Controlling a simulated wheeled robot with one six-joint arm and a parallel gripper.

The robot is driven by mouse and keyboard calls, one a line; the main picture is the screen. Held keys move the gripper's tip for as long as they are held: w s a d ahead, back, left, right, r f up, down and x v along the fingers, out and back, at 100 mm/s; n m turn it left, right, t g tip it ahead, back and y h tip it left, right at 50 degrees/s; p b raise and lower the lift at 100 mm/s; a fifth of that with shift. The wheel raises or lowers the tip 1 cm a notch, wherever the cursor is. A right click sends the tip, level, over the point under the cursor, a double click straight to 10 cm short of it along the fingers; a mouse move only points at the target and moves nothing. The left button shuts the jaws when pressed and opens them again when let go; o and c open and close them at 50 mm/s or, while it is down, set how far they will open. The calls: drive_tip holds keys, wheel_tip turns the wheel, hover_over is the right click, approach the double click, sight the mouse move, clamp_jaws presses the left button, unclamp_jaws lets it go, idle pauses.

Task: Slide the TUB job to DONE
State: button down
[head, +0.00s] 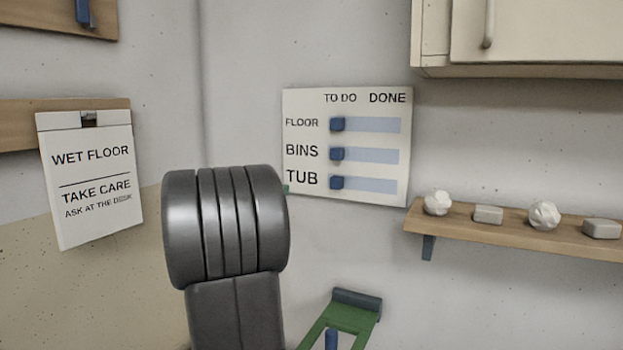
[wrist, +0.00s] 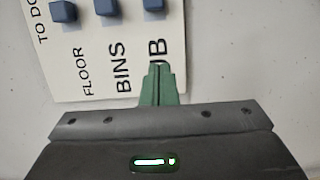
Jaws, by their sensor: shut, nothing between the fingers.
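A white job board (head: 365,113) hangs on the wall with rows FLOOR, BINS and TUB under the headings TO DO and DONE. The blue TUB knob (head: 337,183) sits at the left, TO DO end of its pale blue track (head: 372,186). The TUB knob also shows at the top of the wrist view (wrist: 153,5). My gripper (wrist: 158,68) is shut and empty, its green fingertips over the TUB lettering, just short of the TUB knob. In the head view my arm hides most of the gripper; a bit of green (head: 286,188) shows at the board's lower left edge.
The FLOOR knob (head: 337,124) and BINS knob (head: 337,154) are also at the TO DO end. A shelf (head: 510,229) with pale lumps and blocks is to the right, a cabinet (head: 550,35) above, a wet floor sign (head: 92,178) left. A green frame (head: 350,318) is below.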

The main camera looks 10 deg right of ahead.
sight(337, 183)
drive_tip(key=shift+w+a+r, duration=0.1)
drive_tip(key=shift+a+r, duration=0.05)
drive_tip(key=shift+r, duration=0.05)
drive_tip(key=p+x, duration=0.1)
drive_tip(key=x, duration=0.9)
drive_tip(key=shift+w+d, duration=0.15)
drive_tip(key=shift+d, duration=0.15)
drive_tip(key=s+d, duration=0.2)
drive_tip(key=shift+s+d+r, duration=0.1)
drive_tip(key=shift+s+d, duration=0.1)
drive_tip(key=shift+d, duration=0.15)
drive_tip(key=shift+s, duration=0.1)
drive_tip(key=shift+d, duration=0.15)
